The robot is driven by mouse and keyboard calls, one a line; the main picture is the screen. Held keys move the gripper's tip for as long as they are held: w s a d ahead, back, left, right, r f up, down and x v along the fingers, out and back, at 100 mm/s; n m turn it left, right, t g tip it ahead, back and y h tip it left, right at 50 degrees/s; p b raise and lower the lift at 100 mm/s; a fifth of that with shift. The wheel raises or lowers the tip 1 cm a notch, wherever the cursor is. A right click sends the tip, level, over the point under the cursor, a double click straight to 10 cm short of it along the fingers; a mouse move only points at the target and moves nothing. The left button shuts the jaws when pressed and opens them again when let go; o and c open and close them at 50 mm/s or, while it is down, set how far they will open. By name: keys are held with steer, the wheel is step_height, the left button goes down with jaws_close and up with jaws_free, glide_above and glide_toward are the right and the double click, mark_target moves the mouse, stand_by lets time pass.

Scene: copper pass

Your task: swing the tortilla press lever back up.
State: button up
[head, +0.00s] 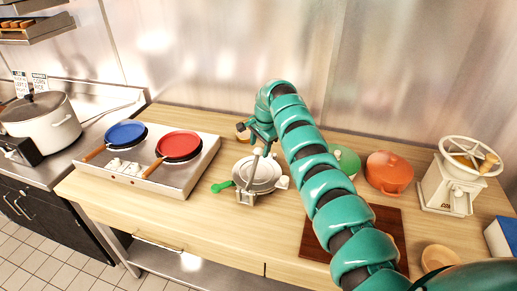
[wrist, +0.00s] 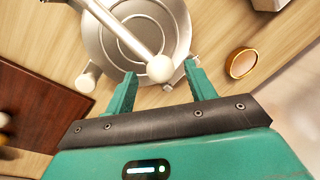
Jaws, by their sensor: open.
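The tortilla press (head: 262,177) is a round silver metal press on the wooden counter, below my arm's end in the head view. Its lever (wrist: 118,29) is a pale rod ending in a white ball knob (wrist: 160,69). In the wrist view the lever runs across the round plate (wrist: 95,38). My gripper (wrist: 161,72) is open, and the knob appears between its two green fingertips with a gap on each side. I cannot tell whether the knob is at fingertip depth. In the head view my gripper (head: 263,137) is just above and behind the press, partly hidden.
A griddle (head: 190,180) with blue (head: 125,133) and red (head: 180,145) pans stands left of the press. A green handle (head: 222,186) sticks out beside it. A small round cup (wrist: 241,62) is near my gripper. An orange pot (head: 389,172) and a grinder (head: 447,190) stand right.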

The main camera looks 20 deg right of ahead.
mark_target(260, 148)
steer(key=shift+a+f, duration=0.15)
steer(key=shift+f, duration=0.45)
steer(key=shift+w+f, duration=0.2)
steer(key=shift+f, duration=0.4)
steer(key=shift+w+f, duration=0.15)
steer(key=shift+f, duration=0.4)
jaws_close()
